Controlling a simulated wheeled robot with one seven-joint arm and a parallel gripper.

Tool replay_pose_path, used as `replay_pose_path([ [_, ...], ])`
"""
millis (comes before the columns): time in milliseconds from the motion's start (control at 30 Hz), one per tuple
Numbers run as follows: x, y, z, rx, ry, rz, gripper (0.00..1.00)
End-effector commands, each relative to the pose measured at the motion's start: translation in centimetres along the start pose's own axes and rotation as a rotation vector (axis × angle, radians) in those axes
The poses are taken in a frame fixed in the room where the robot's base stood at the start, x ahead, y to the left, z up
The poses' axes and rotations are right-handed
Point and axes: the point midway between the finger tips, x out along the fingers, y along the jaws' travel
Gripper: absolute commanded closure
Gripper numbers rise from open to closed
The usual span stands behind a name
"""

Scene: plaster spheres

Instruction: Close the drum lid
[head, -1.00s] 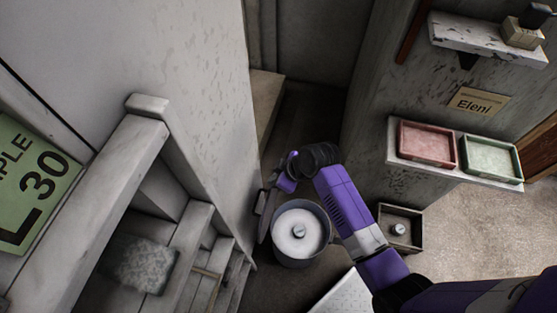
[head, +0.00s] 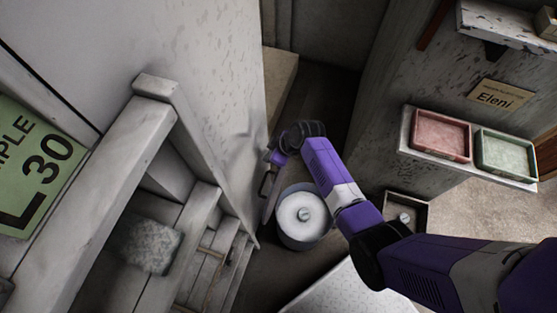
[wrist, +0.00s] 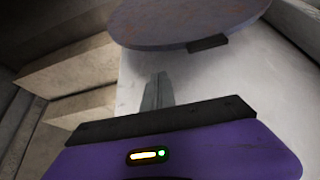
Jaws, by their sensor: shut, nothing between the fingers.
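The drum (head: 303,240) is a grey round tub on the floor. It holds white stuff with a small metal piece in its middle. Its lid (head: 267,198) stands up on edge at the drum's left side, open. In the wrist view the lid (wrist: 185,18) is a grey, rust-flecked disc with a dark tab (wrist: 207,43) on its rim. My gripper (head: 270,158) is just above the lid's upper end, close to the wall. In the wrist view my gripper (wrist: 157,80) is shut and empty, its fingertips below the lid's rim in the picture; contact is unclear.
A pale wall (head: 190,60) runs close on the left of the lid. Steps with a railing (head: 130,130) stand at the lower left. An open box (head: 407,212) lies right of the drum. A shelf with red (head: 440,135) and green trays (head: 506,155) is further right.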

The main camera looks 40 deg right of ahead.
Motion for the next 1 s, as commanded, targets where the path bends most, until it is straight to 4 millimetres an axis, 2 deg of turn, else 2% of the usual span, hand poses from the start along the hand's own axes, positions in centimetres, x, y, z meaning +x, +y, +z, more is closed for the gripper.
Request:
replay_pose_path([
  [33,-0.7,0.0,1.1,0.007,-0.004,0.001,1.00],
  [233,-1.2,0.0,2.8,0.005,-0.002,0.001,1.00],
  [767,-1.2,0.0,3.4,0.005,0.004,0.001,1.00],
  [1000,-1.3,0.1,4.5,0.009,0.065,-0.002,1.00],
])
